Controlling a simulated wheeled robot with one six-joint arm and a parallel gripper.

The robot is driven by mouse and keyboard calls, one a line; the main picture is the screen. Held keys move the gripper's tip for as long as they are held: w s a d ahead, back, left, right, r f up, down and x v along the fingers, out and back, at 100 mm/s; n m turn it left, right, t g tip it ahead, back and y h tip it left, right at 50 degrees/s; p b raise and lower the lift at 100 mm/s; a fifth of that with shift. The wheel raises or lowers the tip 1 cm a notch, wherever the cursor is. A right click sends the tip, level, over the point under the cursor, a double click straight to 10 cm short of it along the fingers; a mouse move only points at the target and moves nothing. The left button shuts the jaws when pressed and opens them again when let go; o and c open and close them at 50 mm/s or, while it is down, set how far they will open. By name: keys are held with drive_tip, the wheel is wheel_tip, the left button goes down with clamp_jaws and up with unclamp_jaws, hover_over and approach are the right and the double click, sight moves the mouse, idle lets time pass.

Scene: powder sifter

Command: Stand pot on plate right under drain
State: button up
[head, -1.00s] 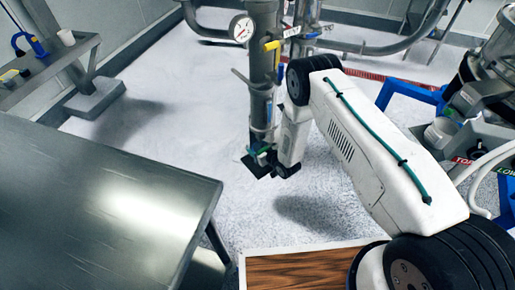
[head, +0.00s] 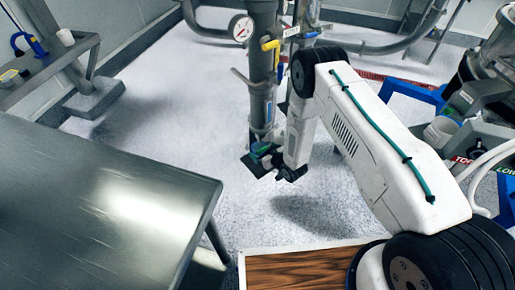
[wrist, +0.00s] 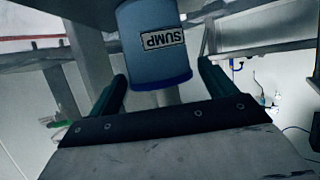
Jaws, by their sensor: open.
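The pot is a blue-grey cylinder labelled SUMP with a dark blue rim. In the wrist view, the pot (wrist: 152,62) shows upside down between the two dark green fingers of my gripper (wrist: 164,82). The fingers are open, with a gap on each side of the pot. In the head view, my gripper (head: 277,163) is low at the foot of the grey vertical drain pipe (head: 262,95). A dark flat plate (head: 252,164) shows just under the pipe's lower end. The pot is small there and partly hidden, so its exact seating on the plate is unclear.
A steel table (head: 110,200) fills the left front. A pressure gauge (head: 241,28) and a yellow-handled valve (head: 271,45) sit on the pipework above. Blue frames and machinery (head: 410,92) stand at right. The pale floor between table and pipe is clear.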

drive_tip(key=v, duration=0.8)
idle(0.8)
